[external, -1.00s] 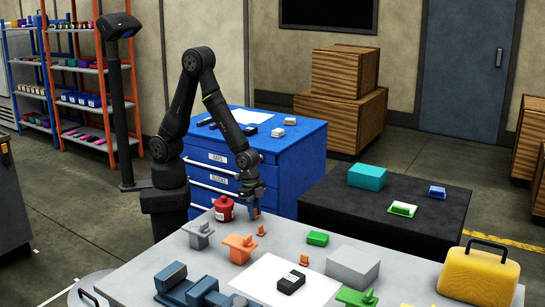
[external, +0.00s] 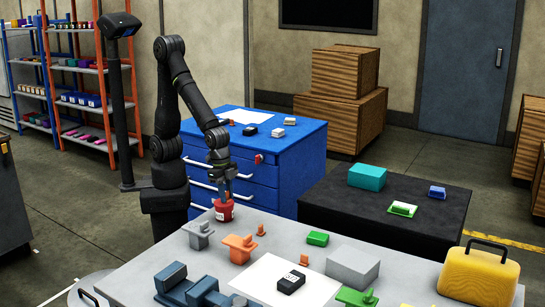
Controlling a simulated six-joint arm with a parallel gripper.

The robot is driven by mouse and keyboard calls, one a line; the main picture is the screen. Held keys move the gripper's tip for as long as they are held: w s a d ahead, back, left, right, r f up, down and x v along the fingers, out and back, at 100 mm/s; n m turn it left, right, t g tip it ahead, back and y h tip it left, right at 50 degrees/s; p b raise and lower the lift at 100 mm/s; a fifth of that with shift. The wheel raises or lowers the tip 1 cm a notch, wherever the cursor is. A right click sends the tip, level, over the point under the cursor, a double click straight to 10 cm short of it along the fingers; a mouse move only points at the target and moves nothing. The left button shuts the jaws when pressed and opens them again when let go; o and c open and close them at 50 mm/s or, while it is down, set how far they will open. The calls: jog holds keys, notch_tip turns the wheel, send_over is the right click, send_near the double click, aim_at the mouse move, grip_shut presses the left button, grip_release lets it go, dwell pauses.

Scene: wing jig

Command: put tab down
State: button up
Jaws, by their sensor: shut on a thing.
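My gripper (external: 226,190) is shut on a small orange tab (external: 228,196). It points down at the back left of the grey table, right at the red pot (external: 223,212). The tab overlaps the pot's top in the picture; I cannot tell whether it is above, in or in front of the pot. Two more small orange tabs stand on the table: one (external: 261,230) beside the orange block (external: 239,248), the other (external: 304,260) near the white sheet.
A grey block (external: 197,235), a green block (external: 317,238), a large grey box (external: 353,267) and blue parts (external: 171,279) crowd the table (external: 130,273). A black box (external: 291,282) lies on the white sheet (external: 262,278). A yellow case (external: 478,275) stands at right.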

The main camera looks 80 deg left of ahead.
jog(key=w+a+r+n, duration=0.15)
jog(key=w+a, duration=0.25)
jog(key=w, duration=0.4)
jog(key=w+a+n, duration=0.3)
jog(key=w+a, duration=0.1)
jog(key=w, duration=0.5)
jog(key=w+a+r+n, duration=0.15)
jog(key=w+a, duration=0.25)
jog(key=w, duration=0.4)
jog(key=w+a+r+n+y, duration=0.1)
jog(key=w+a+n, duration=0.1)
jog(key=w+a, duration=0.5)
jog(key=w+a+n, duration=0.2)
jog(key=a, duration=0.9)
jog(key=w+a+r+n+y, duration=0.1)
jog(key=w+a, duration=0.4)
jog(key=a, duration=0.4)
jog(key=n, duration=0.8)
send_over(242, 128)
jog(key=shift+y, duration=0.3)
jog(key=f, duration=0.5)
jog(key=shift+d+f, duration=0.2)
jog(key=shift+a+f, duration=0.15)
jog(key=shift+f, duration=1.95)
jog(key=shift+f, duration=0.1)
